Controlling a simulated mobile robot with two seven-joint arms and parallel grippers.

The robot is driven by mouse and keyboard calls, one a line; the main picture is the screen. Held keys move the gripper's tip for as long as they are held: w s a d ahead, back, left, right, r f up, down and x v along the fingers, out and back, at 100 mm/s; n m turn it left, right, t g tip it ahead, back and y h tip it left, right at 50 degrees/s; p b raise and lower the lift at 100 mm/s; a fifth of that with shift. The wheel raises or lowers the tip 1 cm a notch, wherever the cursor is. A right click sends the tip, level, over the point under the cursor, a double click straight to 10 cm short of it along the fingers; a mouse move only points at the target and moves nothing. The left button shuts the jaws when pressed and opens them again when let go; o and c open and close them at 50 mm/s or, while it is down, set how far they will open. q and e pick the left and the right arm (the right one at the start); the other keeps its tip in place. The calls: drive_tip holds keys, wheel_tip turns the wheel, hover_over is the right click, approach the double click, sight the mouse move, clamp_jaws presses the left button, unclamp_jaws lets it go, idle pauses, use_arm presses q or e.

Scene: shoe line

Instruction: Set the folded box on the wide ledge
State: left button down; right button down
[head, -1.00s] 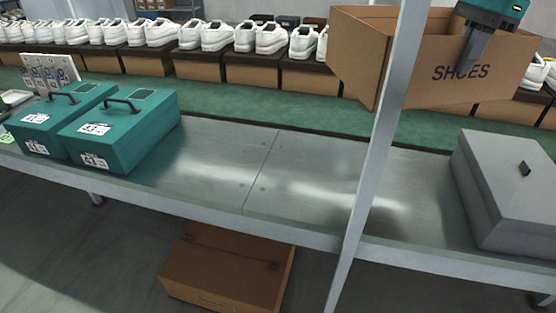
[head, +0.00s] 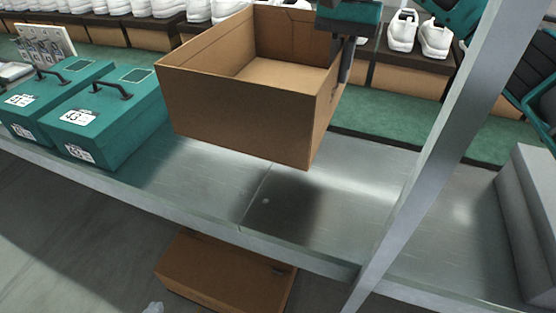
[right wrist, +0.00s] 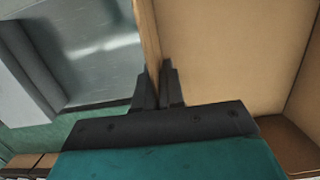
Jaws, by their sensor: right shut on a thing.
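The folded box (head: 240,118) is an open-topped brown cardboard box. It hangs above the wide metal ledge (head: 285,215), with a dark shadow under it and a visible gap. My right gripper (head: 344,75) is shut on the box's right wall, pointing down. In the right wrist view the two fingers (right wrist: 158,75) pinch the thin edge of the cardboard wall, and the box's inside (right wrist: 230,55) fills the right of the picture. My left gripper is out of view.
Two teal cases (head: 105,115) stand on the ledge at the left. A grey box (head: 528,215) stands at the right, beyond a slanted metal post (head: 425,175). Another brown box (head: 220,275) sits below the ledge. White shoes (head: 435,38) line the back. The ledge under the held box is clear.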

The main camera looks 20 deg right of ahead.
sight(334, 101)
wheel_tip(334, 101, down, 20)
drive_tip(key=b, duration=0.2)
drive_tip(key=shift+a+b, duration=0.2)
drive_tip(key=shift+b, duration=0.2)
drive_tip(key=shift+f, duration=0.25)
drive_tip(key=c, duration=1.2)
unclamp_jaws()
drive_tip(key=shift+r, duration=0.1)
drive_tip(key=shift+c, duration=0.2)
drive_tip(key=r, duration=0.4)
drive_tip(key=w+r, duration=0.1)
drive_tip(key=r, duration=0.3)
drive_tip(key=d+r, duration=0.1)
drive_tip(key=r, duration=0.3)
drive_tip(key=shift+w+r+p, duration=0.1)
drive_tip(key=shift+w+p, duration=0.05)
drive_tip(key=shift+p, duration=0.25)
